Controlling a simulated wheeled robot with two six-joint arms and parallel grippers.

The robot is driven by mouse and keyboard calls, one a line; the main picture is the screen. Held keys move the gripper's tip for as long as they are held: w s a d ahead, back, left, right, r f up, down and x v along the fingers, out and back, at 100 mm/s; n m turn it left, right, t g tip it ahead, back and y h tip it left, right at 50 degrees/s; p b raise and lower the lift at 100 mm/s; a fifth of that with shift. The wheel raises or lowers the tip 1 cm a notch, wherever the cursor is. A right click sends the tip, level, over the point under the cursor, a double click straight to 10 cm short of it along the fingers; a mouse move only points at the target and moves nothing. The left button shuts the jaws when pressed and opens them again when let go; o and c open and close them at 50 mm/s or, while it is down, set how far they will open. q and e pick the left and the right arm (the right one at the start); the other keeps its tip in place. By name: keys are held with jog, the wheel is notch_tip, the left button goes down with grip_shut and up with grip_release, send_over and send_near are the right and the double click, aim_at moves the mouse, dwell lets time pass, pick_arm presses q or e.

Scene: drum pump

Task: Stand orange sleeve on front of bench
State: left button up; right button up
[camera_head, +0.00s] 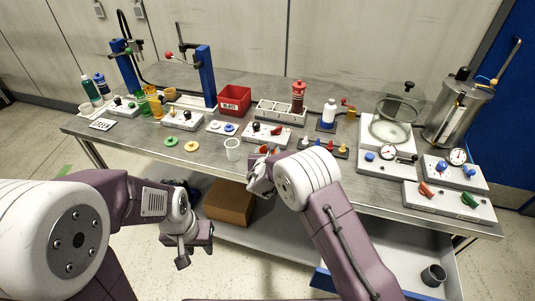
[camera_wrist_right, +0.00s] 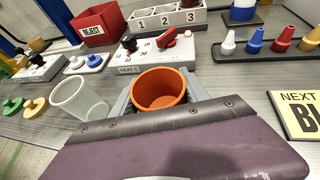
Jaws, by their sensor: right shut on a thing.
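The orange sleeve (camera_wrist_right: 159,90) sits upright, open end up, between the two fingers of my right gripper (camera_wrist_right: 160,98), which is shut on it. It is at the front of the bench (camera_head: 205,162), just right of a translucent cup (camera_wrist_right: 82,97). The sleeve's lower part is hidden by my gripper, so I cannot tell whether it touches the bench top. In the head view my right wrist mostly hides it. My left gripper (camera_head: 186,246) hangs in front of the bench, low and away from the objects; its jaw opening is unclear.
The HEAT C control box (camera_wrist_right: 160,57) with a red knob stands behind the sleeve. A red reject bin (camera_head: 234,100) and a numbered rack (camera_wrist_right: 165,19) are further back. A row of coloured cones (camera_head: 324,147) and a yellow sign (camera_wrist_right: 298,112) lie to the right. Green and yellow discs (camera_head: 192,146) lie left.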

jog(key=shift+w+f, duration=0.1)
jog(key=shift+f, duration=0.6)
jog(key=o, duration=1.3)
jog(key=shift+f, duration=0.1)
